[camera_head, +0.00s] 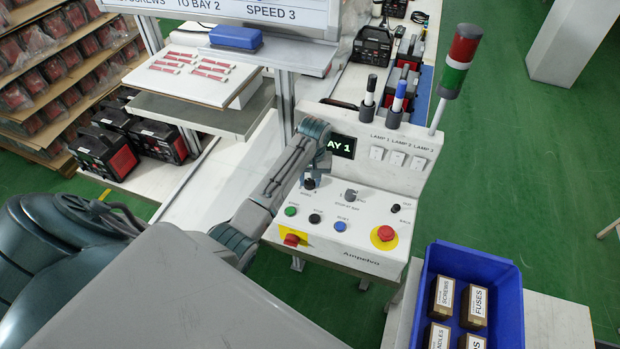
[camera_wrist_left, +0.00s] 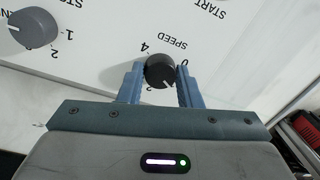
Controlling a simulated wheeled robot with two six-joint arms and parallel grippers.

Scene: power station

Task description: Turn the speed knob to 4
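The speed knob (camera_wrist_left: 160,72) is a small round black knob with a pale pointer mark, on the white control panel (camera_head: 362,252). In the left wrist view the print is upside down: "SPEED" lies just beyond the knob, with a 4 at its upper left and a 0 at its upper right. The pointer mark faces the lower right of that view. My left gripper (camera_wrist_left: 161,80) has one blue-grey finger on each side of the knob, seemingly touching it. In the head view my left gripper (camera_head: 312,172) partly covers the knob (camera_head: 309,183). My right gripper is not in view.
A grey knob (camera_head: 351,195) stands to the right. Green, black and blue buttons and a red emergency stop (camera_head: 385,233) sit nearer. The display (camera_head: 342,146) reads "AY 1", partly covered. A sign (camera_head: 270,12) reads "SPEED 3". A blue crate (camera_head: 470,257) holds labelled boxes.

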